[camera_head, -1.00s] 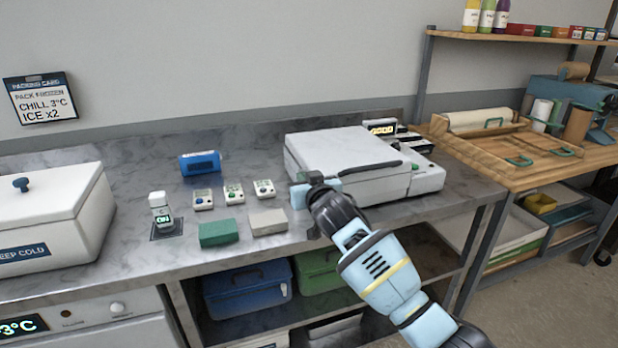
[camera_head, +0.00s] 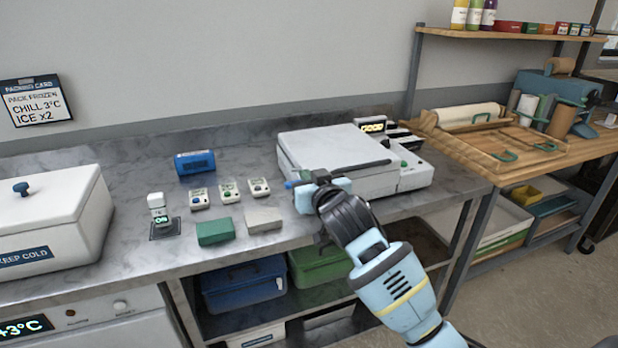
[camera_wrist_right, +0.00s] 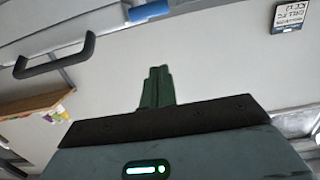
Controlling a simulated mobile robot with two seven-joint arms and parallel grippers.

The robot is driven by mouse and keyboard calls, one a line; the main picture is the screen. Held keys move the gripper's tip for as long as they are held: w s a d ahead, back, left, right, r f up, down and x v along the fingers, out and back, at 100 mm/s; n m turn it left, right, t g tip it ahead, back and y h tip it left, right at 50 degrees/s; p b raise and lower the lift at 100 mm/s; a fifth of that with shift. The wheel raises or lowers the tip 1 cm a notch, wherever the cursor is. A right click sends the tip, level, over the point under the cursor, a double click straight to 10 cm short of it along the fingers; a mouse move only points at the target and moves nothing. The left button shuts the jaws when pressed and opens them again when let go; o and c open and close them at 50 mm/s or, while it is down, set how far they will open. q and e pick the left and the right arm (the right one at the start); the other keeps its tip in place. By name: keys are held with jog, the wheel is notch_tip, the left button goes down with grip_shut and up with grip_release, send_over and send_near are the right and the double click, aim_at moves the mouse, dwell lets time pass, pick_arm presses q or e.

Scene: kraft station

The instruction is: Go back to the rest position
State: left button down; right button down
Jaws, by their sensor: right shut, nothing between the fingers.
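My right gripper (camera_head: 292,184) is in front of the white lidded machine (camera_head: 325,150) on the metal bench, near its front left corner. In the right wrist view its two green fingers (camera_wrist_right: 157,87) are together with nothing between them. The dark handle (camera_wrist_right: 55,58) shows at the upper left of that view. From the head view I cannot tell whether the gripper touches the machine. My left gripper is not in view.
A white cold box (camera_head: 50,215) stands at the left. Small devices, a blue device (camera_head: 195,162), a green block (camera_head: 214,232) and a grey block (camera_head: 263,219) lie on the bench (camera_head: 120,262). A wooden table (camera_head: 470,150) stands at the right.

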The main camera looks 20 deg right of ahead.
jog(key=shift+s+f, duration=0.15)
jog(key=shift+s, duration=0.05)
dwell(0.4)
jog(key=s+f+g, duration=0.1)
jog(key=s+f, duration=0.5)
jog(key=f, duration=0.3)
jog(key=s+a+f+n+g+y, duration=0.1)
jog(key=s+f+g, duration=0.1)
jog(key=s+f, duration=0.55)
jog(key=s+f+g, duration=0.1)
jog(key=s+f, duration=0.4)
jog(key=f, duration=0.6)
jog(key=s+f+g, duration=0.1)
jog(key=s+f, duration=0.3)
jog(key=s, duration=0.5)
jog(key=s+f+g, duration=0.1)
jog(key=s+f, duration=0.2)
jog(key=s, duration=0.7)
jog(key=s+f+g+p, duration=0.1)
jog(key=s+f, duration=0.3)
jog(key=s, duration=0.5)
jog(key=shift+s+d+f+n+g, duration=0.3)
jog(key=shift+s+g, duration=0.05)
jog(key=shift+g, duration=0.15)
